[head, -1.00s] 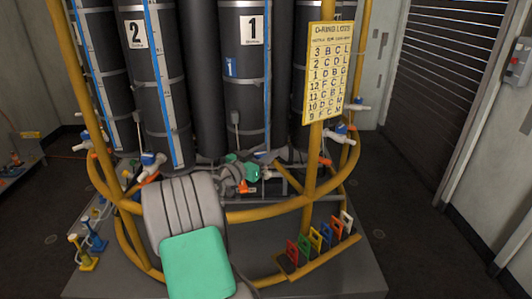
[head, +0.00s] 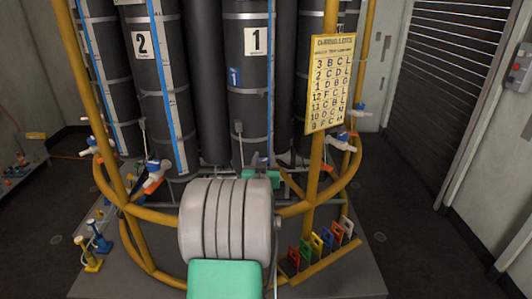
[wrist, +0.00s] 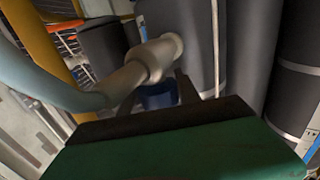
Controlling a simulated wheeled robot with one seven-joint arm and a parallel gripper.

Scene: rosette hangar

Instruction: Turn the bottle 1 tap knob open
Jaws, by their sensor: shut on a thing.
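Bottle 1 (head: 254,100) is a tall dark cylinder with a white "1" plate and a small blue "1" label, standing in the yellow frame. Its tap is hidden behind my grey arm in the head view. In the wrist view my gripper (wrist: 157,98) has its dark fingers on either side of a blue knob (wrist: 157,94), below a pale grey pipe fitting (wrist: 150,62). The gripper is shut on this knob. How far the knob is turned cannot be seen. In the head view only a bit of the gripper's green body shows above my arm.
Bottle 2 (head: 150,90) stands to the left, with a blue and orange tap (head: 154,172). A yellow curved rail (head: 300,208) runs in front. A yellow list board (head: 329,84) hangs at the right above a rack of coloured tags (head: 317,240). Floor at the right is clear.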

